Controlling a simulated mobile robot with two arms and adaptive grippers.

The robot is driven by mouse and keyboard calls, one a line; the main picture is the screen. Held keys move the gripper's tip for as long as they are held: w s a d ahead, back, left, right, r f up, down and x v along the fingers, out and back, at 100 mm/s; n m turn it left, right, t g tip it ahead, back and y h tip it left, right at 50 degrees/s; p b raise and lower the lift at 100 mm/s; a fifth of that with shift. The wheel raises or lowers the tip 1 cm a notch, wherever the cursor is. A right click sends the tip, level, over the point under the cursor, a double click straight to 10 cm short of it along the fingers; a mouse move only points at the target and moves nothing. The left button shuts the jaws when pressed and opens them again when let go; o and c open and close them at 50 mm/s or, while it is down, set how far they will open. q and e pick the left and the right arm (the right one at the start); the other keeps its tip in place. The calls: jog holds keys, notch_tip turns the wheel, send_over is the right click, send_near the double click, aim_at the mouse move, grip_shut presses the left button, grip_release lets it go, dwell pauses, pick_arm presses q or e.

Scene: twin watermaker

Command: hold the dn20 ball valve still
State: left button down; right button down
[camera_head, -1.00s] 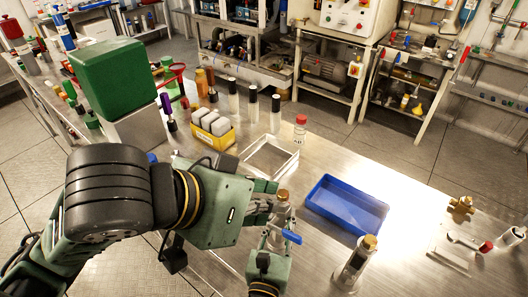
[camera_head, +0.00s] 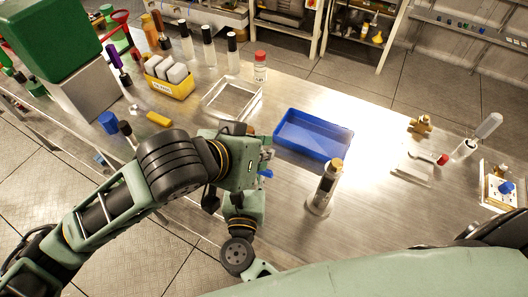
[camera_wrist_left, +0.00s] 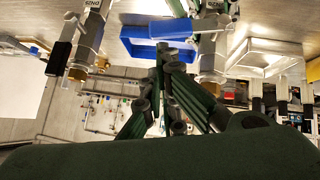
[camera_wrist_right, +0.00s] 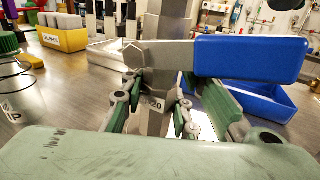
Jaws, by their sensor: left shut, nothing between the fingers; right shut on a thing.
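The DN20 ball valve (camera_wrist_right: 155,118) stands upright in the right wrist view, a grey metal body with a blue lever (camera_wrist_right: 250,58) pointing right. My right gripper (camera_wrist_right: 158,102) is shut around its lower body. In the head view only the blue lever (camera_head: 266,174) shows clearly; my arms hide most of the valve. My left gripper (camera_head: 262,152) is beside it. In the left wrist view my left gripper's fingers (camera_wrist_left: 172,50) are shut and empty, next to the valve (camera_wrist_left: 213,55); I cannot tell whether they touch it.
Another metal valve (camera_head: 325,188) stands upright to the right. A blue tray (camera_head: 312,136) and a clear tray (camera_head: 231,100) lie behind. A yellow bin (camera_head: 169,84) is at the back left. A brass fitting (camera_head: 420,124) lies far right. The table between blue tray and fitting is bare.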

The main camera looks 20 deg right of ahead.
aim_at(272, 173)
pick_arm(q)
jog(key=shift+s+f, duration=0.1)
jog(key=shift+f, duration=0.1)
jog(key=shift+s+d+f, duration=0.4)
jog(key=shift+d+f, duration=0.05)
jog(key=shift+f, duration=0.1)
jog(key=shift+s+d+f, duration=0.2)
jog(key=shift+s+f, duration=0.1)
jog(key=shift+f, duration=0.2)
pick_arm(e)
jog(key=shift+a+r, duration=0.1)
jog(key=shift+a, duration=0.05)
pick_arm(q)
jog(key=shift+r, duration=0.1)
